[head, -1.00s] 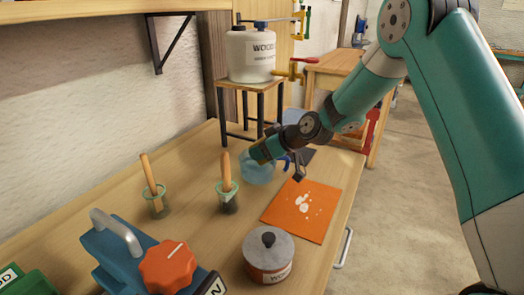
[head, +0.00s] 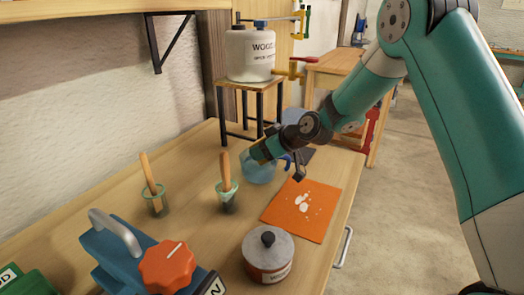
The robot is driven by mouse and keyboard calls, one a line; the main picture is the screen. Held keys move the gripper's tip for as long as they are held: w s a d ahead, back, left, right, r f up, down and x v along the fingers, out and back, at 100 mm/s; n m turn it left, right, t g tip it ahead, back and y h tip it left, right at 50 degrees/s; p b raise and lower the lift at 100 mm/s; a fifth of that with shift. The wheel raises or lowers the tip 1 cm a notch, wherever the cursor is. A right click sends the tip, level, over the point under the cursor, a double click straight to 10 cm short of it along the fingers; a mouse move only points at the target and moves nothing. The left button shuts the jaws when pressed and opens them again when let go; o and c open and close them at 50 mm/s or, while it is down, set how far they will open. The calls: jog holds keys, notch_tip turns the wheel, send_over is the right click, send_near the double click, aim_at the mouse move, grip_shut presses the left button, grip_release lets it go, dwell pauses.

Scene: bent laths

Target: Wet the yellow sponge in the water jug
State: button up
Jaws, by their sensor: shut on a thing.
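The water jug (head: 259,172) is a blue, see-through vessel with a dark blue handle, standing on the workbench in front of the small stand. My gripper (head: 259,157) points down into the jug's mouth from the upper right, with its tip low at the opening. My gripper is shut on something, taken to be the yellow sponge. The sponge itself cannot be made out; the jaws and the jug hide it.
Two glue pots with brushes (head: 154,200) (head: 227,193) stand left of the jug. An orange sheet with white flecks (head: 302,208) and a lidded tin (head: 267,257) lie nearer. Behind, a white canister (head: 249,55) stands on a stand (head: 251,88). A blue tool with a red knob (head: 166,266) is at front.

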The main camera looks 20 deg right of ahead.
jog(key=shift+s+d+f, duration=0.15)
jog(key=shift+s+f, duration=0.1)
jog(key=shift+f, duration=0.3)
jog(key=shift+w+r+p, duration=0.2)
jog(key=shift+r+p, duration=1.65)
jog(key=shift+r, duration=1.75)
jog(key=shift+r, duration=0.1)
jog(key=shift+r+p, duration=1.05)
jog(key=shift+r, duration=0.9)
